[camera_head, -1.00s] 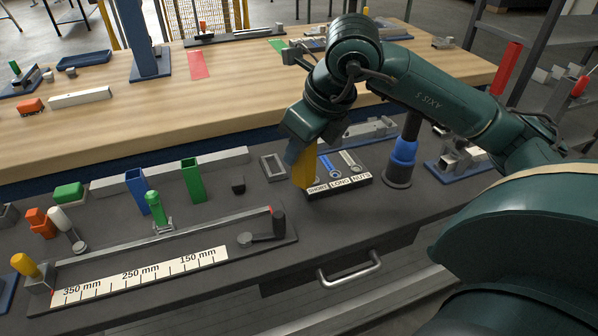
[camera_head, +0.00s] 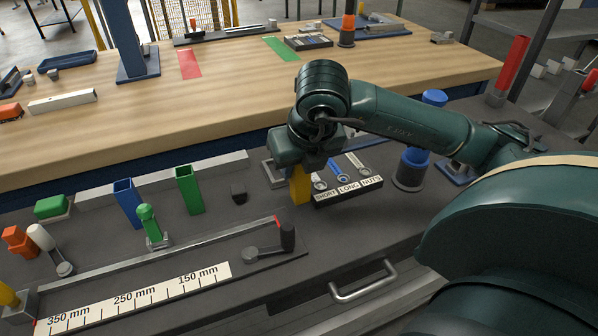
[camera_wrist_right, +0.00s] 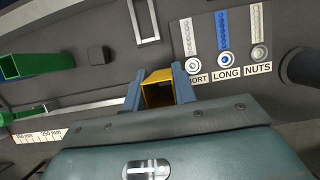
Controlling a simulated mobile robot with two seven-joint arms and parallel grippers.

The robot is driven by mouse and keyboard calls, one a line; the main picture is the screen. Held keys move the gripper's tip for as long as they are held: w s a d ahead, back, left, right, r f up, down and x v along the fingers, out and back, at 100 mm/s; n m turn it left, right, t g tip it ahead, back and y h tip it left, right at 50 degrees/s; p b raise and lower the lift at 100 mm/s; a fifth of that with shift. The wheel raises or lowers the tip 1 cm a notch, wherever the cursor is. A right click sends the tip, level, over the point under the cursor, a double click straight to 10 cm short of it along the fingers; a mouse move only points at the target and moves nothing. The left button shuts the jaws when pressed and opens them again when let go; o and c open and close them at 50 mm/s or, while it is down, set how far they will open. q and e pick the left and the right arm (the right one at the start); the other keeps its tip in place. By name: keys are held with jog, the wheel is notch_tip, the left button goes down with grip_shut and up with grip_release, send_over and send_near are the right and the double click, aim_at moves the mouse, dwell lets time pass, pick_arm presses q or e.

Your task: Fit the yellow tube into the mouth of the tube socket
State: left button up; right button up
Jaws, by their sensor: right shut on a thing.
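The yellow tube (camera_head: 300,186) is square and hollow; my right gripper (camera_head: 296,170) is shut on it. In the right wrist view the tube (camera_wrist_right: 159,89) sits between the two blue-grey fingers (camera_wrist_right: 159,92), its open end facing the camera. In the head view the tube points down just left of the labelled tray; whether it touches the bench is unclear. A grey rectangular open frame (camera_head: 270,172) lies behind and left of the tube, partly hidden by my gripper; it also shows in the right wrist view (camera_wrist_right: 145,22). I cannot tell whether it is the tube socket. My left gripper is out of view.
The SHORT, LONG, NUTS tray (camera_head: 348,192) is right of the tube. Blue (camera_head: 128,203) and green (camera_head: 189,190) square tubes stand to the left, with a small black block (camera_head: 239,194) nearer. The ruler fixture's dark post (camera_head: 287,236) stands in front.

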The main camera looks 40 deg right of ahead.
jog(key=shift+f, duration=1)
jog(key=o, duration=1)
